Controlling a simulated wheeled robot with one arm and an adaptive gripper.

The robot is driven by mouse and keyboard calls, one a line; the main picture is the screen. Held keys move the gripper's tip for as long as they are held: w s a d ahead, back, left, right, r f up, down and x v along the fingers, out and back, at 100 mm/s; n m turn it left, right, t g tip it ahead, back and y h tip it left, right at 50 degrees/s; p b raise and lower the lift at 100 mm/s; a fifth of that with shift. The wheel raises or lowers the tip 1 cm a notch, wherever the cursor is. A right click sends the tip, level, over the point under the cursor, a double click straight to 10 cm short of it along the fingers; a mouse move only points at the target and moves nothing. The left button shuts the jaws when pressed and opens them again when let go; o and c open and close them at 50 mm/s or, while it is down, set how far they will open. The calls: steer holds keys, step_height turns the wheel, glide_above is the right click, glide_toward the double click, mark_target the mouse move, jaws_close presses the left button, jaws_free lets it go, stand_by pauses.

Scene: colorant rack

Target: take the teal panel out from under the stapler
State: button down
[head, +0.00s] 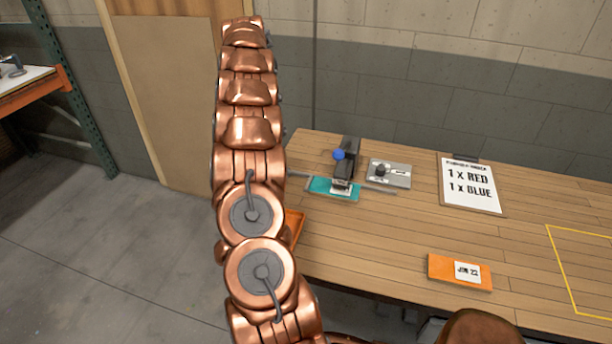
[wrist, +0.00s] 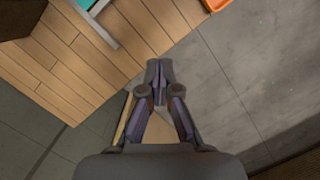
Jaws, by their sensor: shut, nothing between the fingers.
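The teal panel (head: 320,187) lies flat on the wooden bench near its left end. The black stapler (head: 345,172) stands over the panel's right part and hides some of it. In the wrist view a corner of the teal panel (wrist: 86,3) shows at the top edge, beside a grey bar (wrist: 97,27). My gripper (wrist: 160,68) is shut and empty, near the bench's edge and apart from the panel. The gripper is not visible in the head view.
A grey plate with a black knob (head: 390,174) sits right of the stapler. An orange tray (head: 294,228) is by the bench's left edge, partly behind my arm. The bench's middle is clear.

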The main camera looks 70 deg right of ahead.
steer(key=s+d+f+m, duration=0.1)
steer(key=s+d+f, duration=0.1)
steer(key=s+d, duration=0.4)
steer(key=b, duration=0.2)
glide_toward(307, 187)
steer(key=w+d+f, duration=0.2)
steer(key=w, duration=0.1)
steer(key=shift+d+f, duration=0.1)
steer(key=shift+d, duration=0.15)
steer(key=shift+p+x, duration=0.65)
steer(key=shift+x, duration=1.65)
steer(key=shift+s+a, duration=0.15)
steer(key=shift+s, duration=0.1)
steer(key=shift+s+a+p, duration=0.55)
steer(key=shift+s+a, duration=0.2)
steer(key=shift+s, duration=0.25)
steer(key=shift+s+a, duration=0.3)
steer(key=shift+s, duration=0.05)
steer(key=shift+f, duration=0.1)
